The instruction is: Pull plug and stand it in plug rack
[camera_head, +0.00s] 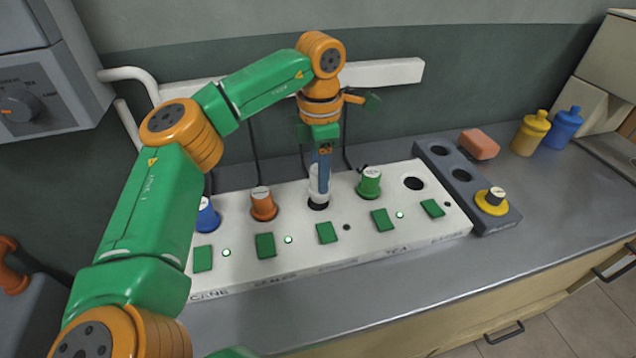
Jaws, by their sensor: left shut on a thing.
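My left gripper (321,160) points down and is shut on a white plug (319,187). The plug is upright at the middle socket of the white socket strip (345,261). The dark socket opening shows around and below its lower end; I cannot tell how far it is out. A blue plug (207,217), an orange plug (263,204) and a green plug (369,184) stand in other sockets. The far right socket (413,184) is empty. The grey plug rack (480,217) has two empty holes and a yellow plug (491,201) in its front hole. My right gripper is out of view.
Green switches line the strip's front; the light by the middle one is dark. A pink block (479,144), a yellow bottle (530,133) and a blue bottle (563,128) stand beyond the rack. Dark cords hang behind the strip. The counter right of the rack is clear.

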